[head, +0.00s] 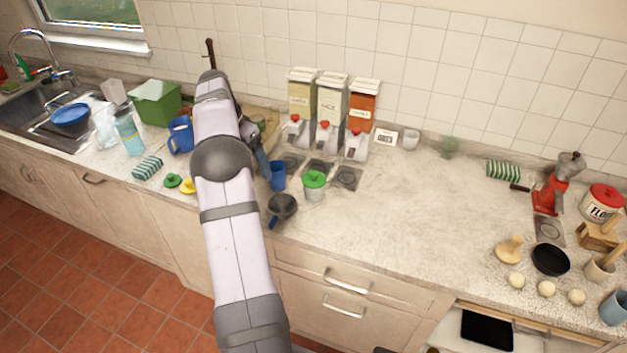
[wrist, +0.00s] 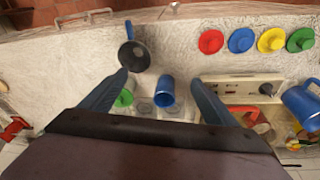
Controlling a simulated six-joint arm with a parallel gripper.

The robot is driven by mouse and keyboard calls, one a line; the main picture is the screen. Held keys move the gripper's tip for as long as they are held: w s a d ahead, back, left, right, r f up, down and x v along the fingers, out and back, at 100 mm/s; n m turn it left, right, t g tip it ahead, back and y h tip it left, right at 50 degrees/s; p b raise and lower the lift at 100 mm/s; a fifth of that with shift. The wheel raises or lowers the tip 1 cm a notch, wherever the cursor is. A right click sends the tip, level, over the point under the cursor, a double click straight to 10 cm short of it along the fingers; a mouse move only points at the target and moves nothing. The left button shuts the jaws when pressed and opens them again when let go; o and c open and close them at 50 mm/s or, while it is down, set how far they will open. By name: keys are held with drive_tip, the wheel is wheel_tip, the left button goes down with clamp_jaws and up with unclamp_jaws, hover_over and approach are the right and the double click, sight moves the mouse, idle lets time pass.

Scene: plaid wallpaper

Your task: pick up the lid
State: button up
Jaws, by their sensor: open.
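In the wrist view, several round knobbed lids lie in a row at upper right: a red lid (wrist: 211,41), a blue lid (wrist: 241,40), a yellow lid (wrist: 271,40) and a green lid (wrist: 300,40). The head view shows the green lid (head: 172,180) and yellow lid (head: 187,186); my arm hides the others. Another green lid (head: 314,179) sits on a small clear jar (head: 314,194). My gripper (wrist: 158,77) is open and empty, its fingers apart above the counter. A blue cup (wrist: 167,91) shows between the fingers, below them; the row of lids lies off to the right.
A dark bowl-like scoop with a blue handle (head: 282,207) lies near the blue cup (head: 277,176). Dispensers (head: 329,115) stand against the tiled wall. A blue mug (head: 181,134) and striped cloth (head: 147,167) are left of my arm. The counter's right middle (head: 430,205) is clear.

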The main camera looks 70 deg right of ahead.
sight(313, 173)
drive_tip(key=s+d+m, duration=0.2)
drive_tip(key=s+d, duration=0.1)
drive_tip(key=s, duration=0.1)
drive_tip(key=s+d+f+m, duration=0.1)
drive_tip(key=s+d+m, duration=0.1)
drive_tip(key=s+d, duration=0.2)
drive_tip(key=s+d+m+g, duration=0.1)
drive_tip(key=s+d+m, duration=0.1)
drive_tip(key=s, duration=0.3)
drive_tip(key=shift+d+f, duration=0.35)
drive_tip(key=shift+d, duration=0.45)
drive_tip(key=shift+x, duration=1.05)
drive_tip(key=shift+w+p+x, duration=0.2)
drive_tip(key=shift+p+x, duration=0.45)
drive_tip(key=shift+x, duration=0.65)
drive_tip(key=shift+w+p+x, duration=0.2)
drive_tip(key=shift+p+x, duration=0.4)
drive_tip(key=shift+x, duration=0.7)
drive_tip(key=c, duration=1.2)
drive_tip(key=shift+r, duration=0.4)
wheel_tip(313, 173, up, 7)
drive_tip(key=p, duration=0.2)
drive_tip(key=shift+r+p, duration=0.1)
drive_tip(key=shift+p, duration=0.2)
drive_tip(key=shift+r+p, duration=1)
drive_tip(key=shift+p, duration=0.1)
